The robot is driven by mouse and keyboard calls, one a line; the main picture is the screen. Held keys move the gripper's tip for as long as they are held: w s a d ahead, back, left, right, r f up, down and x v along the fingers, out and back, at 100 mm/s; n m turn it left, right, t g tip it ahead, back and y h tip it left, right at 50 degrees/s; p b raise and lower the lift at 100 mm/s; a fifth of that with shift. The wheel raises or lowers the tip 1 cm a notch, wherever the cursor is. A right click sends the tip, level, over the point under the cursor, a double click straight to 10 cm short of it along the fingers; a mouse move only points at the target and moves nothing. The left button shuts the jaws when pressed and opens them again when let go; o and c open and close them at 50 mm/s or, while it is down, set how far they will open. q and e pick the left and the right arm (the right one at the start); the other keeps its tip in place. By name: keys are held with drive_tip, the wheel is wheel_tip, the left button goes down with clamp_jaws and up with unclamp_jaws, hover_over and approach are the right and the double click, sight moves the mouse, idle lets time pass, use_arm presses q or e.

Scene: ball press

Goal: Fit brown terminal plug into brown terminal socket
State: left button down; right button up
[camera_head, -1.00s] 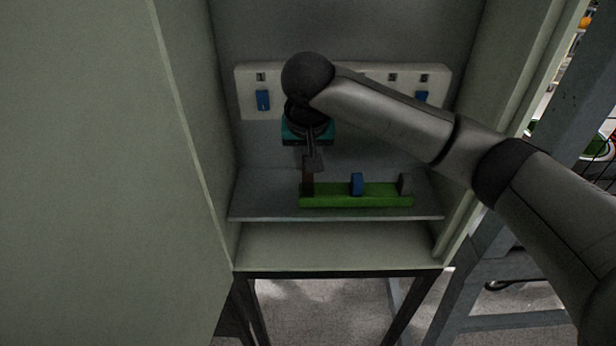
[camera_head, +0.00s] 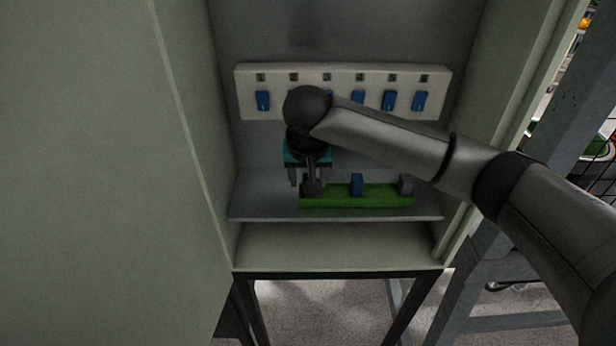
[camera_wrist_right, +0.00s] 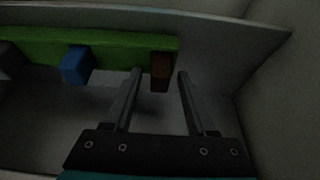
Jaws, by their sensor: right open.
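The brown plug (camera_wrist_right: 161,72) stands at one end of the green rack (camera_wrist_right: 130,48) in the right wrist view. In the head view it is largely hidden by my gripper at the rack's left end. My right gripper (camera_wrist_right: 160,74) is open, with one finger on each side of the plug and a gap visible on both sides. In the head view the right gripper (camera_head: 309,186) reaches down to the rack. A white wall panel (camera_head: 343,70) holds a row of dark square holes and blue blocks. I cannot tell which is the brown socket. My left gripper is not in view.
A blue plug (camera_head: 357,184) and a grey plug (camera_head: 405,185) stand farther right on the green rack. The rack lies on a grey shelf (camera_head: 260,205) inside a cabinet with side walls close on both sides. The shelf is clear left of the rack.

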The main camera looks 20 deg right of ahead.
drive_tip(key=v, duration=1.2)
drive_tip(key=shift+p, duration=0.4)
drive_tip(key=shift+s, duration=0.1)
